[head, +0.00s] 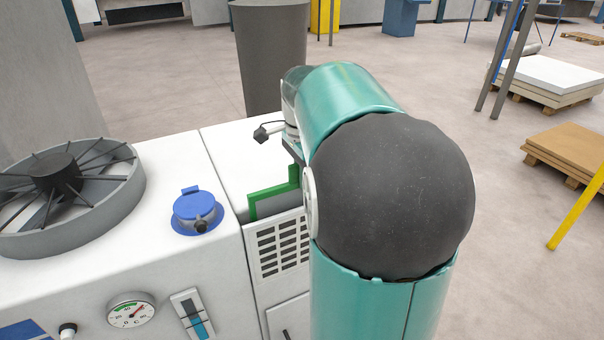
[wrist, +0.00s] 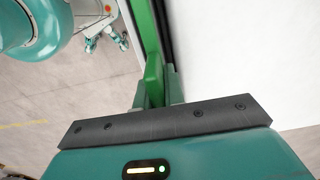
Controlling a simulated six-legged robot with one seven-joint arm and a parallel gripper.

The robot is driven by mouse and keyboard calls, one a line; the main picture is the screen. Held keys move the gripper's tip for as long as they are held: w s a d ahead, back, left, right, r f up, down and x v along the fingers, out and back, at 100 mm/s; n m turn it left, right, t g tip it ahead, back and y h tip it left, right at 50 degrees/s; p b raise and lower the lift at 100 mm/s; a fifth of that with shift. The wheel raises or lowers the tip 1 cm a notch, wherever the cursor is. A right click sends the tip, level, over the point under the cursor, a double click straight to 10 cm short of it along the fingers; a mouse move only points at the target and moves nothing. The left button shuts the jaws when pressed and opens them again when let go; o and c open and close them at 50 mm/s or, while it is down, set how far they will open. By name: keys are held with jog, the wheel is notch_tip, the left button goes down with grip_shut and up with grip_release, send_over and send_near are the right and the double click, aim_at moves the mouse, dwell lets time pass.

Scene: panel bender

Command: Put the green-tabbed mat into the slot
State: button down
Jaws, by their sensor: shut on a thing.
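The green-tabbed mat (head: 272,191) shows in the head view as a green edge and upright tab at the top of the white cabinet, just above its grille. In the wrist view the mat's green edge (wrist: 142,28) runs away from me, and its green tab (wrist: 153,76) is between my fingers. My gripper (wrist: 157,94) is shut on this tab. A dark gap, seemingly the slot (wrist: 164,24), lies alongside the green edge. My arm hides most of the gripper and part of the mat in the head view. I cannot tell how deep the mat sits.
The white cabinet top (head: 235,150) surrounds the slot area. A blue cap (head: 197,211), a round fan (head: 70,195) and a gauge (head: 131,310) are to the left. A dark grey cylinder (head: 271,60) stands behind. Pallets (head: 568,150) lie on the floor at right.

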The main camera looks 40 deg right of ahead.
jog(key=c, duration=1.4)
grip_release()
notch_tip(320, 180, up, 14)
jog(key=shift+a+f, duration=0.1)
jog(key=s+a+f+n+t, duration=0.2)
jog(key=s+a+f+n, duration=0.1)
jog(key=a+n, duration=0.4)
jog(key=s+a+f+n+t, duration=0.1)
jog(key=s+a+f+n, duration=0.3)
jog(key=a, duration=0.6)
jog(key=s+a+f+n+t, duration=0.2)
jog(key=s+a+f+n, duration=0.1)
jog(key=a+f+n, duration=0.4)
jog(key=a+n, duration=0.2)
jog(key=n, duration=0.1)
jog(key=shift+s+a+f+t, duration=0.25)
jog(key=shift+s+t, duration=0.05)
jog(key=shift+s, duration=0.1)
